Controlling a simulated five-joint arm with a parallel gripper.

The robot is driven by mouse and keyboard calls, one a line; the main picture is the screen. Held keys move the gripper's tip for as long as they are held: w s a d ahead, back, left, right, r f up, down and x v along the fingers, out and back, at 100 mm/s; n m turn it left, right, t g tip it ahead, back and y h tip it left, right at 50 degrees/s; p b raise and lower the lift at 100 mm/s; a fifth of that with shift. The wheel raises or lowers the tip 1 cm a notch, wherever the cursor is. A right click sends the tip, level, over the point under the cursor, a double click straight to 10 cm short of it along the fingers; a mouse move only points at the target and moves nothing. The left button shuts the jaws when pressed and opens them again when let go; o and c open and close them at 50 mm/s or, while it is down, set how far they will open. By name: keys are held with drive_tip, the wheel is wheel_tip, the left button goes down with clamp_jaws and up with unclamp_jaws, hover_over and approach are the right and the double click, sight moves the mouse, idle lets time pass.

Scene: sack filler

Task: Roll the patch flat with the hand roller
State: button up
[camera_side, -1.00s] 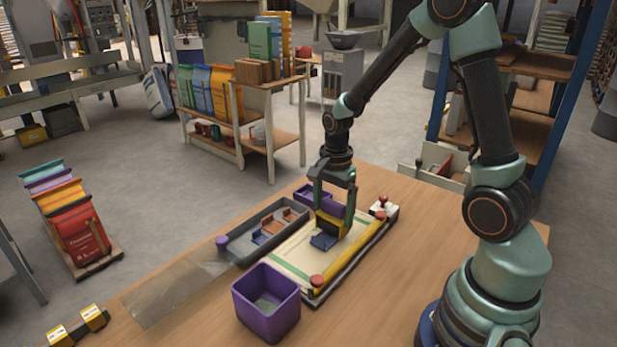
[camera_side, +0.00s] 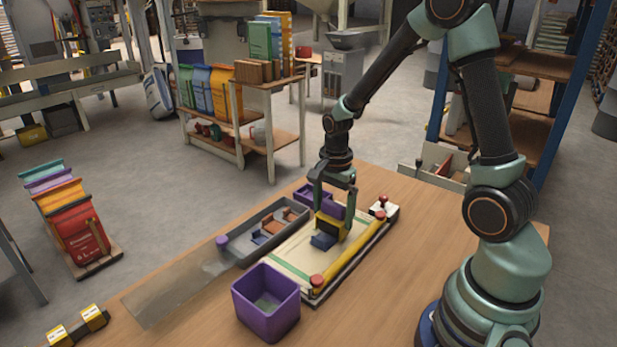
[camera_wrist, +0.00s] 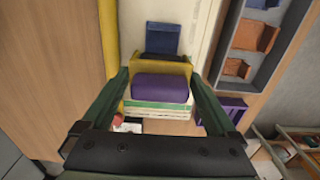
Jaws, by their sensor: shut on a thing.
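My gripper (camera_side: 336,190) is shut on the hand roller (camera_side: 329,222), which has a yellow frame and a purple grip; the roller also shows in the wrist view (camera_wrist: 160,88). The blue patch (camera_side: 322,241) lies on the cream sack (camera_side: 295,252) with its green stripe, right by the roller's yellow part. In the wrist view the patch (camera_wrist: 162,38) shows just beyond the yellow frame. The frame hides part of the patch's near side, and I cannot tell whether the roller touches it.
A yellow bar (camera_side: 352,254) with red knobs runs along the sack board's right side. A grey tray (camera_side: 240,258) with orange and blue pieces lies to the left. A purple bin (camera_side: 266,305) stands in front. The table at right is clear.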

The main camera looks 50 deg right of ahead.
drive_tip(key=shift+f, duration=0.1)
drive_tip(key=shift+a, duration=3)
drive_tip(key=shift+d, duration=3.05)
drive_tip(key=shift+r, duration=3.5)
